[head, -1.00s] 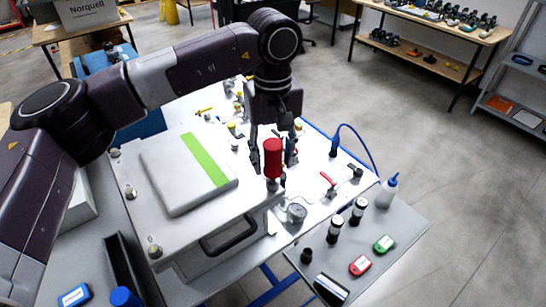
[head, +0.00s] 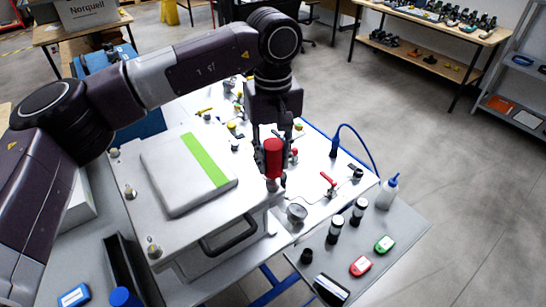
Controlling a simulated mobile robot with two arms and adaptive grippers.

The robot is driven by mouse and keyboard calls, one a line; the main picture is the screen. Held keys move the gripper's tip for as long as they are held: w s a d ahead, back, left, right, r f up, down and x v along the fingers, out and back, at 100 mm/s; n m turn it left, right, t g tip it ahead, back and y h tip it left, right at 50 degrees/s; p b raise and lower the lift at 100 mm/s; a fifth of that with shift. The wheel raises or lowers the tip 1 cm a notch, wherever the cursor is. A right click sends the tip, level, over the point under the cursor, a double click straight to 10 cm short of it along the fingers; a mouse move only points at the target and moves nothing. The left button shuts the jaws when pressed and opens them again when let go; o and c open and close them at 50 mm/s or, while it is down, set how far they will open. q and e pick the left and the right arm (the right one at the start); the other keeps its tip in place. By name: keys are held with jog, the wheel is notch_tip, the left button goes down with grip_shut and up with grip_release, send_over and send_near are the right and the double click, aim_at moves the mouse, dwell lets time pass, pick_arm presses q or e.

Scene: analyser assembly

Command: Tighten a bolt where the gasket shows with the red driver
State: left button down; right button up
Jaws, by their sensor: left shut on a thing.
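The red driver (head: 273,158) stands upright at the right corner of the light grey analyser housing (head: 190,232). My left gripper (head: 272,152) comes down from above and is shut on its red handle, a finger at each side. The driver's lower end meets the corner fitting (head: 272,185); the bolt there is hidden. Other corner bolts show at the upper left (head: 115,153), left edge (head: 130,193) and front left (head: 154,250); the front left one seems to stand higher. I cannot make out any gasket at this size. My right gripper is not in view.
A grey panel with a green stripe (head: 205,160) lies on the housing, and a black handle (head: 228,236) is on its front. Valves and a gauge (head: 296,213) stand close right of the driver. A grey side table (head: 395,240) holds vials, a bottle and small boxes.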

aim_at(273, 143)
pick_arm(q)
jog(key=shift+r, duration=0.15)
jog(key=shift+w+r+p, duration=0.2)
jog(key=shift+r+p, duration=0.3)
jog(key=shift+r, duration=0.35)
jog(key=shift+s+r+p, duration=0.25)
jog(key=shift+r+p, duration=0.1)
jog(key=shift+r, duration=0.3)
jog(key=shift+w+r+p, duration=0.15)
jog(key=shift+r+p, duration=0.2)
jog(key=shift+r, duration=0.2)
jog(key=shift+r+p, duration=0.5)
jog(key=shift+r, duration=0.4)
